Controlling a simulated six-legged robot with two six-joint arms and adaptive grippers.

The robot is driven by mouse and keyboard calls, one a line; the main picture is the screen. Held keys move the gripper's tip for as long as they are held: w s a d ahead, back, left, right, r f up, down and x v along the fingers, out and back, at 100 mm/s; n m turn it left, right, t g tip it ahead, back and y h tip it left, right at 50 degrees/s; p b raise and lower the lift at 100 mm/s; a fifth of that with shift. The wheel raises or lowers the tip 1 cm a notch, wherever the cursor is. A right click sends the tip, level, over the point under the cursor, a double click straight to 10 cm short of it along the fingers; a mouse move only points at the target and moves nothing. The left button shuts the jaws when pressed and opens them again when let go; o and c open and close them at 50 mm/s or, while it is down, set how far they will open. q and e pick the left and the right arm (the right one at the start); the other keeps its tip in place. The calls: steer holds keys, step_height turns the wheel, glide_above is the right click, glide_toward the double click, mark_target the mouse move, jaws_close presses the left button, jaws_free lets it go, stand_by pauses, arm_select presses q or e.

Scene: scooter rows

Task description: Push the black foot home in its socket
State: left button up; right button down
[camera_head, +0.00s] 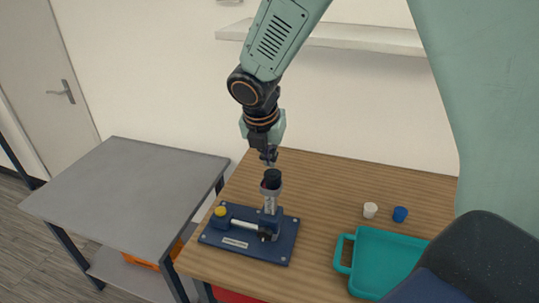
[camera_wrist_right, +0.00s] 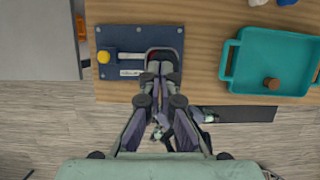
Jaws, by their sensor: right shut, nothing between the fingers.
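The black foot (camera_head: 271,178) sits at the top of an upright grey and white tube or socket (camera_head: 269,203). The socket stands on a dark blue base plate (camera_head: 217,235) on the wooden table. How deep the foot sits cannot be told. My right gripper (camera_head: 268,158) is shut and empty, pointing down just above the foot. Whether it touches the foot is unclear. In the right wrist view its closed fingers (camera_wrist_right: 160,68) cover most of the foot and socket. My left gripper is not in view.
The base carries a yellow knob (camera_head: 221,211) and a horizontal rod (camera_head: 240,223). A teal tray (camera_head: 345,252) lies to the right, with a brown round piece (camera_wrist_right: 271,83) inside. A white cup-like piece (camera_head: 370,210) and a blue one (camera_head: 400,214) stand behind it. A grey table (camera_head: 125,185) is at left.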

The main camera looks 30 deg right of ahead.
mark_target(270, 174)
steer(key=shift+w+a, duration=0.1)
steer(key=shift+s+f, duration=0.2)
steer(key=shift+f, duration=0.05)
steer(key=shift+f, duration=0.1)
steer(key=shift+w+f+b, duration=0.2)
steer(key=shift+f+b, duration=0.1)
steer(key=shift+b, duration=0.05)
steer(key=shift+s+f, duration=0.15)
steer(key=shift+f, duration=0.15)
steer(key=shift+f+b, duration=0.35)
steer(key=shift+f, duration=0.05)
steer(key=shift+s+f, duration=0.1)
steer(key=shift+f, duration=0.15)
steer(key=shift+r, duration=0.1)
